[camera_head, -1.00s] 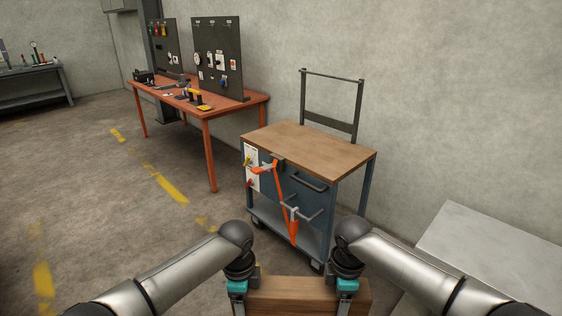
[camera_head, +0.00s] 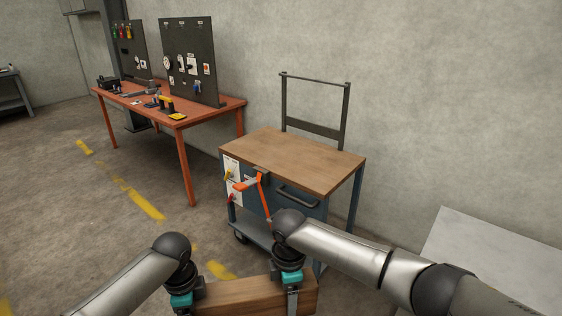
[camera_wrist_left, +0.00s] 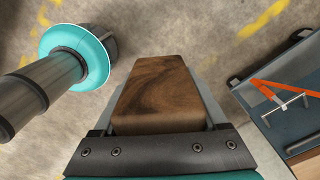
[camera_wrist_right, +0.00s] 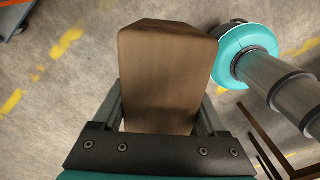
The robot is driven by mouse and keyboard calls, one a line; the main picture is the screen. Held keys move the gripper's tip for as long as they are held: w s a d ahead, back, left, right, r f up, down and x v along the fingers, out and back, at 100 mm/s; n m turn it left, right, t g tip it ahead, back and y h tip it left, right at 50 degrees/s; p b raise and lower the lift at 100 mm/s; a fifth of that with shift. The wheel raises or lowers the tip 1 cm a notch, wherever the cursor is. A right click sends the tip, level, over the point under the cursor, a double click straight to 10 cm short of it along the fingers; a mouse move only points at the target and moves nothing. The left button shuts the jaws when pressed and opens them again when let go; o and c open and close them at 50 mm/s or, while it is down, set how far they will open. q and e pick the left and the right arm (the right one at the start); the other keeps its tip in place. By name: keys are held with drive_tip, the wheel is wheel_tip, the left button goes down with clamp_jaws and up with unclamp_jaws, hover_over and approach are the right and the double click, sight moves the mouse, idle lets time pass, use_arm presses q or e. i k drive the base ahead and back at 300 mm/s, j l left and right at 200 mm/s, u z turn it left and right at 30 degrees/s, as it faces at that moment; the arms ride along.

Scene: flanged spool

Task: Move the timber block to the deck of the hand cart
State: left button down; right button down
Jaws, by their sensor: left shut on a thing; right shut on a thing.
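The timber block (camera_head: 240,296) is a brown wooden beam held across the bottom of the head view, in front of and below the hand cart's deck. My left gripper (camera_head: 185,307) is shut on its left part and my right gripper (camera_head: 292,298) is shut on its right part. The block also shows between the fingers in the left wrist view (camera_wrist_left: 160,90) and in the right wrist view (camera_wrist_right: 165,75). The hand cart has a flat wooden deck (camera_head: 290,158), which is bare. My right arm hides part of the cart's lower front.
An orange strap (camera_head: 263,195), tags and a drawer handle (camera_head: 297,196) are on the cart's front. A dark upright push frame (camera_head: 315,125) rises behind the deck. An orange workbench (camera_head: 165,112) with tools stands left. A pale grey surface (camera_head: 490,260) lies at right. The floor at left is open.

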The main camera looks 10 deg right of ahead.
sight(286, 155)
drive_tip(key=i+j, duration=0.1)
drive_tip(key=i, duration=0.25)
drive_tip(key=i+j, duration=0.1)
drive_tip(key=i, duration=0.3)
drive_tip(key=i+u, duration=0.4)
drive_tip(key=i, duration=1.15)
drive_tip(key=i+z, duration=1.2)
drive_tip(key=z, duration=0.9)
drive_tip(key=i+j, duration=0.05)
